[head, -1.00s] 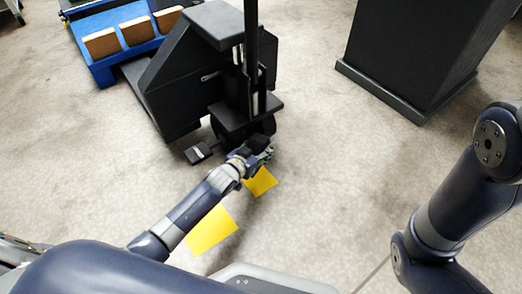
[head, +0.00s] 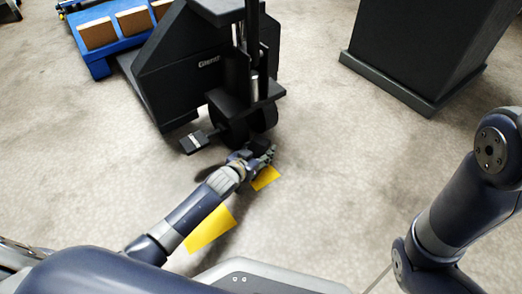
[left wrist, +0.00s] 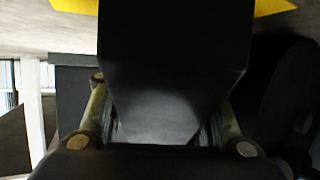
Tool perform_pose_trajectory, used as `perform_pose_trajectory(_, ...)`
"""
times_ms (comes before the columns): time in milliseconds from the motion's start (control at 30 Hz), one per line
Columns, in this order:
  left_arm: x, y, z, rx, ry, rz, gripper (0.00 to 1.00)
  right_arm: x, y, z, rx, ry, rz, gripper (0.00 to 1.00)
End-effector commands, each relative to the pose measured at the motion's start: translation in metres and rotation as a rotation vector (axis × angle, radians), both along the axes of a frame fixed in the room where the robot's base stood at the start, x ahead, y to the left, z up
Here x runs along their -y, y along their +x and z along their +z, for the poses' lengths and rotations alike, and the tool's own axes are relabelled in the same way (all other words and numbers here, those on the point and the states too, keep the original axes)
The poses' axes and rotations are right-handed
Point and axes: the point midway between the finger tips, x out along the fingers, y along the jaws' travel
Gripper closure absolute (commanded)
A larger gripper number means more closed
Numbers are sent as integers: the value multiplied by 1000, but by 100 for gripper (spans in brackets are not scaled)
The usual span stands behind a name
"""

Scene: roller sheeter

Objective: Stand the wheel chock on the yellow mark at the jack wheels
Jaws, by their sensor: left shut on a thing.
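My left gripper (head: 262,158) is shut on a dark block, the wheel chock (left wrist: 175,60), which fills the middle of the left wrist view between the fingers. In the head view the chock is largely lost against the gripper and the black jack (head: 185,70). The gripper is low, just in front of the jack wheels (head: 235,130). A yellow mark (head: 266,179) lies on the floor right by the gripper, partly covered by it. Yellow also shows in the left wrist view (left wrist: 272,7) beyond the chock. I cannot tell whether the chock touches the floor. My right gripper is out of view.
A second yellow patch (head: 210,230) lies nearer, partly under my left arm. A pedal (head: 194,142) sticks out at the jack's left. A blue pallet (head: 92,50) with brown blocks is at the back left. A dark cabinet (head: 420,55) stands at the right. The floor between is clear.

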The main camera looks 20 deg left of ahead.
Motion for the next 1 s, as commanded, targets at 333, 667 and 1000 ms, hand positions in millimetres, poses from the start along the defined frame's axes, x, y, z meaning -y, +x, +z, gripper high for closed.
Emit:
perform_pose_trajectory(333,0,1,2,4,-1,0,100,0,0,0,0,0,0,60)
perform_pose_trajectory(667,0,1,-4,3,-1,0,100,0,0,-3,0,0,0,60)
perform_pose_trajectory(1000,0,1,-9,5,-2,-1,47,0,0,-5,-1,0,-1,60)
